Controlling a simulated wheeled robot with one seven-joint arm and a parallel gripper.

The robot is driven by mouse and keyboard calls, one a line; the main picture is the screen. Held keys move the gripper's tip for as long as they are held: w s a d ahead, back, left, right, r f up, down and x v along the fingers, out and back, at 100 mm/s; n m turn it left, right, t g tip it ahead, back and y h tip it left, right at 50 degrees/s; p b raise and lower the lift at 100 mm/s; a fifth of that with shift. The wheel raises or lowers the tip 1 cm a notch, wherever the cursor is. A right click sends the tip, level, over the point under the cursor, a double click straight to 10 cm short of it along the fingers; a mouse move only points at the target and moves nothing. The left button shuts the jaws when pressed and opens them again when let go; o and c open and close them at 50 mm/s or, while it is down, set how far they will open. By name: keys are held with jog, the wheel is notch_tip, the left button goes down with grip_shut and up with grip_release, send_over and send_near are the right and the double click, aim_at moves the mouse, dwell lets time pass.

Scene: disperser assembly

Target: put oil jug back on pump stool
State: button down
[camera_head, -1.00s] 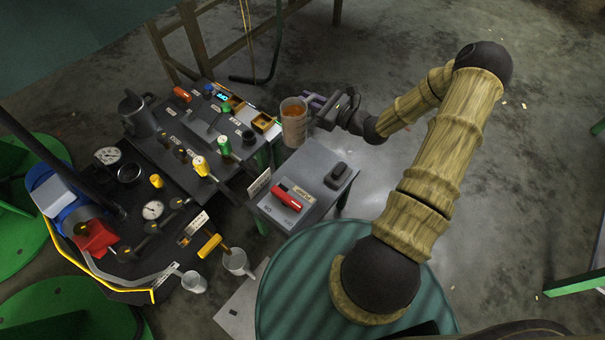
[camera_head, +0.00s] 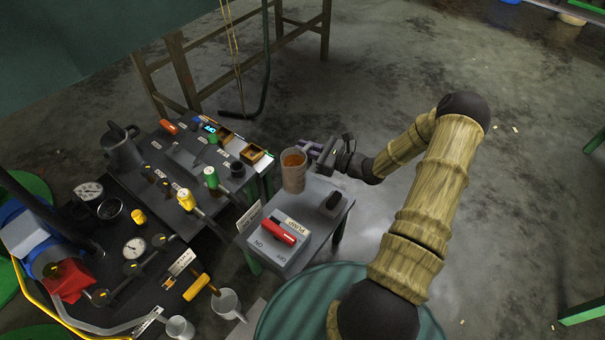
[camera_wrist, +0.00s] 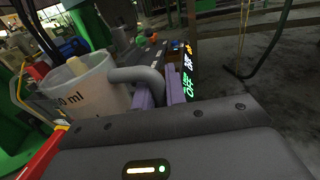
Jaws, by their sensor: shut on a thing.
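The oil jug (camera_head: 293,177) is a pale translucent beaker with amber liquid inside, upright in the head view. It also shows close up in the wrist view (camera_wrist: 92,92), with "ml" print and a grey curved handle. My gripper (camera_head: 316,154) is at the right of the jug, and its purple fingers (camera_wrist: 158,96) are shut on the handle. The pump stool (camera_head: 283,258) has a grey top with a red lever switch, a "PUMP" label and ON/OFF marks. The jug's base overlaps the stool's far edge in the picture; I cannot tell whether it touches the top.
A dark block (camera_head: 333,203) sits on the stool's right part. The black machine bench (camera_head: 160,205) with gauges, valves and a green bottle (camera_head: 211,178) stands close on the left. Two grey cups (camera_head: 227,302) are at the front.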

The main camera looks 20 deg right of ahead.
jog(key=shift+f, duration=0.75)
jog(key=shift+f+b, duration=1.45)
jog(key=shift+f, duration=1.2)
jog(key=c, duration=1.4)
grip_release()
jog(key=shift+c, duration=0.2)
